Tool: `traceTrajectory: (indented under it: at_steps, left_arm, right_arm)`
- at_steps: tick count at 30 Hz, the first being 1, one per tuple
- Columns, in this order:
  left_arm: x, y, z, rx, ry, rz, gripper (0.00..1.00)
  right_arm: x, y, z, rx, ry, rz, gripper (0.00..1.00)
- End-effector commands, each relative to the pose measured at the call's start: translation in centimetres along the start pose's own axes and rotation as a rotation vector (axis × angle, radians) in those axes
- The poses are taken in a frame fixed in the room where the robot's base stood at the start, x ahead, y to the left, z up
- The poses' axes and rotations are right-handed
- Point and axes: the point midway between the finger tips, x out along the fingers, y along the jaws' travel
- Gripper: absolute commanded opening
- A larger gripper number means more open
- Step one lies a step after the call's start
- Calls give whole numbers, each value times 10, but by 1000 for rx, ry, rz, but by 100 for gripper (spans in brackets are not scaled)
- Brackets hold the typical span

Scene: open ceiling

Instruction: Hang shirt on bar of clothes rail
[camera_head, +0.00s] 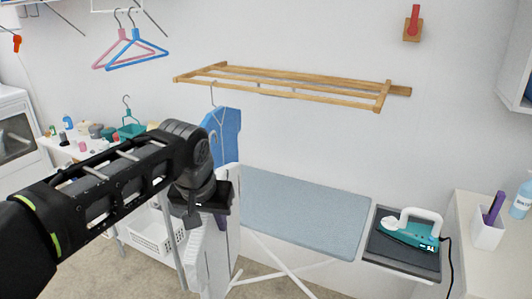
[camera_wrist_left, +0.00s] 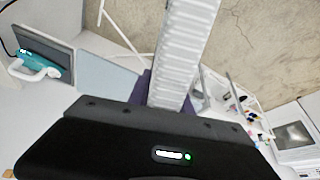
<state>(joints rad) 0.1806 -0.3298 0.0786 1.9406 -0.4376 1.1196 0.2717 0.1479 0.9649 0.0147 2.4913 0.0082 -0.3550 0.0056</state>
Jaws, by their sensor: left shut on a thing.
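The wooden clothes rail (camera_head: 300,90) is fixed to the back wall in the head view. A thin hanger hook (camera_head: 212,95) reaches up to its left front bar; whether it rests on the bar I cannot tell. A blue piece, seemingly the shirt (camera_head: 228,130), shows behind the hanger wire, partly hidden by my arm. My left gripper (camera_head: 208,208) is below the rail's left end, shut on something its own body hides. Purple material (camera_wrist_left: 143,88) shows beside its jaws in the left wrist view, next to a white ribbed piece (camera_wrist_left: 185,50). My right gripper is out of view.
An ironing board (camera_head: 300,210) stands below the rail, with a teal iron (camera_head: 410,232) at its right end. Pink (camera_head: 115,48) and blue (camera_head: 140,50) hangers hang at upper left. A white basket (camera_head: 152,238) stands low left. The wall under the rail's right part is clear.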

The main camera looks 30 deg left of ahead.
Motion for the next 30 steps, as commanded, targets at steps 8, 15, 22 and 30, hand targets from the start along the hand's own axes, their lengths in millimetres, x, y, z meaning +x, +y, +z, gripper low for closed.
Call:
traceTrajectory:
  at_steps: [8,15,22,30]
  left_arm:
    - [105,124,-25,172,0,70,0]
    - [148,185,-1,283,3,127,0]
    - [154,194,5,303,5,138,0]
    - [154,194,5,302,5,138,0]
  right_arm:
    - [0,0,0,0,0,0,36]
    - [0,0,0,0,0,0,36]
    - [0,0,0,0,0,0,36]
    - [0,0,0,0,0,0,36]
